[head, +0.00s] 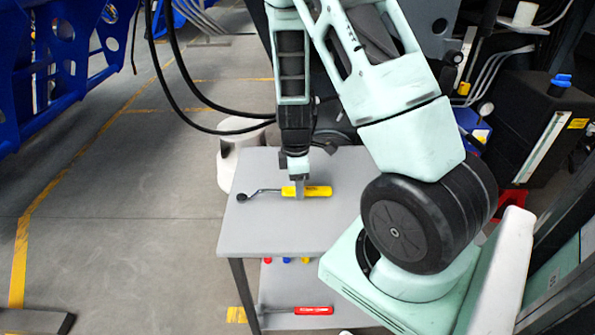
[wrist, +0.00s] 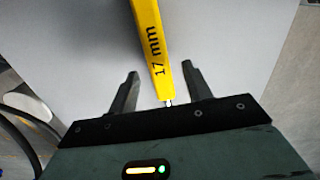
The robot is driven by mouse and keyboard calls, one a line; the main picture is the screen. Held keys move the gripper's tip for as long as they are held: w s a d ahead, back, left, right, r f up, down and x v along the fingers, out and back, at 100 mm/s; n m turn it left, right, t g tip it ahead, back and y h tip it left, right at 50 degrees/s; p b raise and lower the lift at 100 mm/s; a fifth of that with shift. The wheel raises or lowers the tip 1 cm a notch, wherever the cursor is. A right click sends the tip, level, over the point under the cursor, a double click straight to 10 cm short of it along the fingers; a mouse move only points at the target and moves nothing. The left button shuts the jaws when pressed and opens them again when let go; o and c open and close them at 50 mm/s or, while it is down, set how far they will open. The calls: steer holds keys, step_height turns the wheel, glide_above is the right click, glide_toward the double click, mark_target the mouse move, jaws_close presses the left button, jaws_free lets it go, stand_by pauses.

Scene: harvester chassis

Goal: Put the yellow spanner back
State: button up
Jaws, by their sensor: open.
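The yellow spanner (head: 318,191) lies on the grey table top, its yellow handle to the right and its dark shaft and round head to the left. In the wrist view its yellow handle (wrist: 151,45), marked "17 mm", runs down between my fingers. My gripper (head: 299,190) is at the handle from above, pointing down. In the wrist view my gripper (wrist: 160,82) is open, with one finger on each side of the handle and a gap on both sides. The spanner's head is out of the wrist view.
The grey table (head: 270,235) has bare room around the spanner. A lower shelf holds a red-handled tool (head: 313,310) and several small coloured items. A white cylindrical object (head: 240,155) stands behind the table. A blue frame (head: 60,60) is at far left.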

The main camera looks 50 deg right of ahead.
step_height(320, 180, up, 17)
steer(key=p, duration=0.2)
steer(key=shift+w+a+r, duration=0.15)
steer(key=shift+w+a, duration=0.05)
steer(key=shift+w, duration=0.05)
steer(key=shift+a, duration=0.1)
stand_by(0.3)
steer(key=s+a+r+y, duration=0.1)
steer(key=a+r, duration=0.1)
steer(key=a, duration=1.5)
steer(key=s+a+r+m, duration=0.1)
steer(key=s+a+r, duration=0.1)
steer(key=s+a, duration=1.2)
steer(key=shift+s+a+m, duration=0.3)
steer(key=shift+s+a, duration=0.1)
steer(key=shift+a, duration=0.15)
